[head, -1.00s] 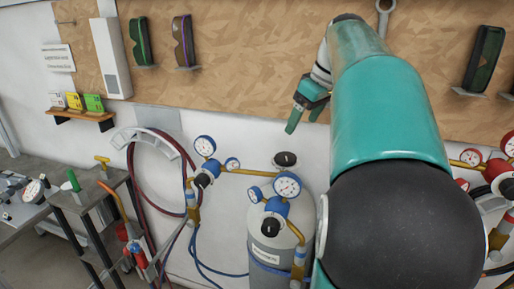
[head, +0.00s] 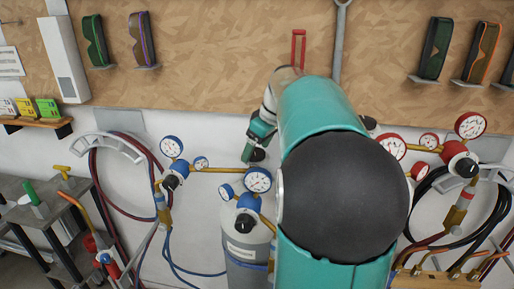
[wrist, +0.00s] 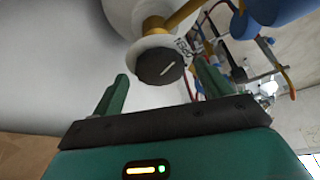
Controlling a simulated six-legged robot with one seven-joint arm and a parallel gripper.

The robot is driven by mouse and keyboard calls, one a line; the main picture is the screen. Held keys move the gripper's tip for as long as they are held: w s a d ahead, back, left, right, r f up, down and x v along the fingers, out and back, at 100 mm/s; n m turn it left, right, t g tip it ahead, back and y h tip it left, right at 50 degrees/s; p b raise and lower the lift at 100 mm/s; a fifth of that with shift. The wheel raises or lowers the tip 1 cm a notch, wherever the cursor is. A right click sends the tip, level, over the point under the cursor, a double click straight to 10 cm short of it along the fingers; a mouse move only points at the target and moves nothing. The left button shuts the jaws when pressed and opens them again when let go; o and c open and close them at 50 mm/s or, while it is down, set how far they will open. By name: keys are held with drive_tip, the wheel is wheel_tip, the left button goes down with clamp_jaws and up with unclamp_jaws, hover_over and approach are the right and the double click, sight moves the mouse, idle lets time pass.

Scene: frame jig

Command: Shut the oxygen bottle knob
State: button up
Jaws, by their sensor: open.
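The grey oxygen bottle (head: 245,245) stands below the board, partly hidden behind my arm. My gripper (wrist: 162,72) is open, one finger on each side of the knob in the picture. I cannot tell whether the fingers reach past its face; no contact shows. In the head view my gripper (head: 252,148) is at the knob on top of the bottle, which shows as a dark shape (head: 258,155) partly hidden by it.
Blue-framed gauges (head: 258,180) and brass piping (head: 222,170) stand close to the bottle's left and front. Red gauges (head: 470,125) are at the right. A hose coil (head: 95,185) hangs at the left.

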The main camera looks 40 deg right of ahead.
drive_tip(key=shift+w+f, duration=0.1)
drive_tip(key=shift+f, duration=0.1)
drive_tip(key=shift+c, duration=0.3)
drive_tip(key=c, duration=0.9)
drive_tip(key=shift+a+m, duration=0.1)
drive_tip(key=shift+m, duration=0.2)
